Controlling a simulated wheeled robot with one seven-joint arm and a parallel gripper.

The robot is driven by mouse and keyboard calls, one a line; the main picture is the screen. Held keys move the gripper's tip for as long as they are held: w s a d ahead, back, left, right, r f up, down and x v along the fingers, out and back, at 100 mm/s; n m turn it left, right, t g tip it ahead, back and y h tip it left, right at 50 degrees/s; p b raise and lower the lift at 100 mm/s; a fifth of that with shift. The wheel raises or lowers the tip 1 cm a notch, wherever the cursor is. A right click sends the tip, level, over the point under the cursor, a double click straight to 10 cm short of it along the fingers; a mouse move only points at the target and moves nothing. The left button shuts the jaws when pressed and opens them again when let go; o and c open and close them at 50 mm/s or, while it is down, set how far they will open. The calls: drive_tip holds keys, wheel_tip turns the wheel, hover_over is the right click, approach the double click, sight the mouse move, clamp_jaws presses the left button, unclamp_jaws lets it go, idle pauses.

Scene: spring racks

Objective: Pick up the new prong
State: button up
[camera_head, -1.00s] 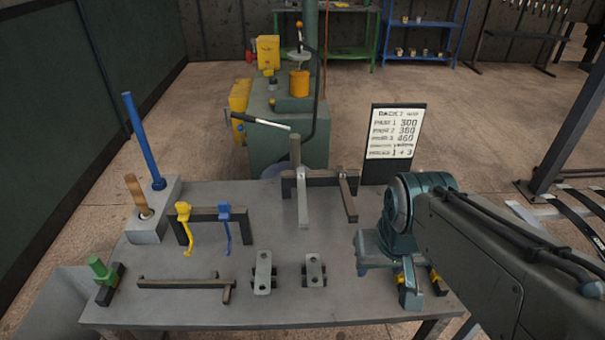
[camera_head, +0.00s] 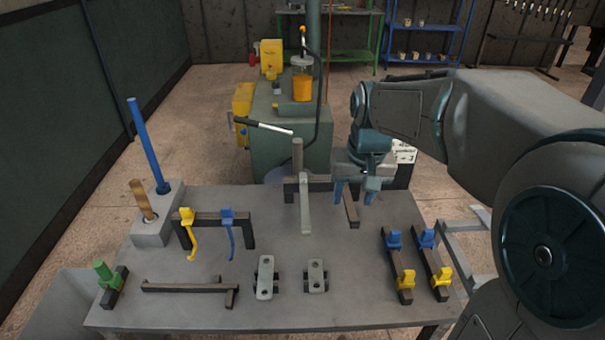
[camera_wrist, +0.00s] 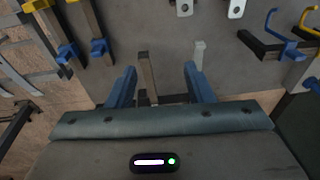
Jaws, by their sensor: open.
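A dark prong (camera_head: 351,212) and a pale grey prong (camera_head: 305,208) stick out toward the front from a dark stand (camera_head: 291,187) at the back of the table. No mark shows which prong is new. My gripper (camera_head: 355,190) is open and empty, above the dark prong, its fingers pointing down. In the wrist view, the dark prong (camera_wrist: 147,72) shows between the two blue fingers of my gripper (camera_wrist: 160,72), closer to the left one. The pale prong (camera_wrist: 199,52) lies in line with the right fingertip. Contact cannot be made out.
Two bars with blue and yellow clamps (camera_head: 398,265) lie at the table's right. Two grey brackets (camera_head: 266,277), a dark bar (camera_head: 185,288) and a green-topped block (camera_head: 105,273) lie along the front. A rack with yellow and blue hooks (camera_head: 208,217) stands left. The table's middle is clear.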

drive_tip(key=w+a+f+g+p, duration=0.1)
drive_tip(key=w+a, duration=0.3)
drive_tip(key=w, duration=0.8)
hover_over(304, 195)
wheel_tip(304, 195, down, 4)
drive_tip(key=shift+g+h, duration=0.3)
drive_tip(key=f, duration=0.2)
drive_tip(key=f+p, duration=0.1)
drive_tip(key=f, duration=0.5)
drive_tip(key=shift+s+d+f, duration=0.15)
drive_tip(key=shift+s+d, duration=0.05)
drive_tip(key=shift+s, duration=0.2)
drive_tip(key=shift+w+a+f+p, duration=0.15)
drive_tip(key=shift+f+p, duration=0.4)
drive_tip(key=shift+f, duration=0.8)
drive_tip(key=shift+w+a+f+p, duration=0.15)
drive_tip(key=shift+f+p, duration=0.35)
drive_tip(key=shift+f, duration=0.8)
drive_tip(key=shift+d, duration=0.1)
drive_tip(key=shift+c, duration=0.4)
clamp_jaws()
